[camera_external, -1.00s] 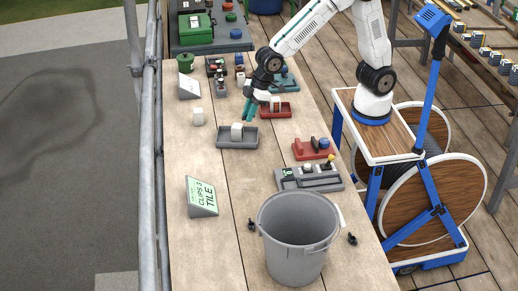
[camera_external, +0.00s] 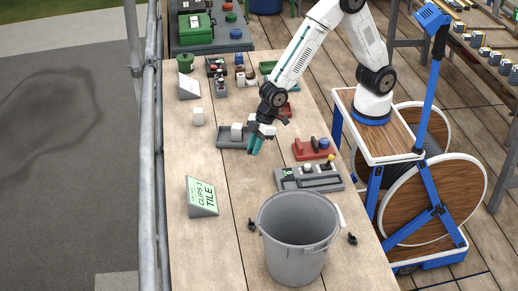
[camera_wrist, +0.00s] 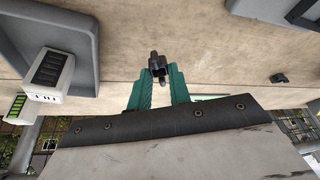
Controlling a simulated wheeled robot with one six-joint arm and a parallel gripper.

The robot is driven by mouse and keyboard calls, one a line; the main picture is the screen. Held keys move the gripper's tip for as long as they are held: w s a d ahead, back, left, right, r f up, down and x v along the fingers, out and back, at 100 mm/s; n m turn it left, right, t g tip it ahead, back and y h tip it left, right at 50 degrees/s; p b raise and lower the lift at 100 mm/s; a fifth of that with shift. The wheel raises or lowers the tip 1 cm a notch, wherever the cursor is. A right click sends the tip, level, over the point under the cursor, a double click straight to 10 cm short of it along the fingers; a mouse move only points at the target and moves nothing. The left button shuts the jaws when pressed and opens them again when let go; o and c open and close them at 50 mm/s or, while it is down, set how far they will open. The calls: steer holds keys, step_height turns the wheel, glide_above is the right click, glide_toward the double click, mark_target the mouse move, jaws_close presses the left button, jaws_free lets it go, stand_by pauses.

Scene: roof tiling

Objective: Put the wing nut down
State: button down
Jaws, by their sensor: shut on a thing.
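My gripper (camera_external: 256,146) points down with teal fingers, just right of a grey tray (camera_external: 231,146) holding a white block. It also shows in the wrist view (camera_wrist: 157,80). Its fingers are shut on a small dark piece, the wing nut (camera_wrist: 157,66), which sticks out past the fingertips. The wing nut cannot be made out in the external view. I cannot tell whether it touches the wooden bench (camera_external: 225,240) or hangs slightly above it.
A red tray (camera_external: 304,153) and a grey compartment tray (camera_external: 325,187) lie to the right. A grey bucket (camera_external: 292,260) stands nearer the camera. Small black pieces (camera_external: 251,225) (camera_external: 352,239) lie beside it. A "CLIPS 3 TILE" sign (camera_external: 202,198) stands left.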

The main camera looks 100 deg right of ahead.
steer(key=shift+f, duration=1.95)
steer(key=shift+f, duration=0.1)
steer(key=c, duration=1.3)
jaws_free()
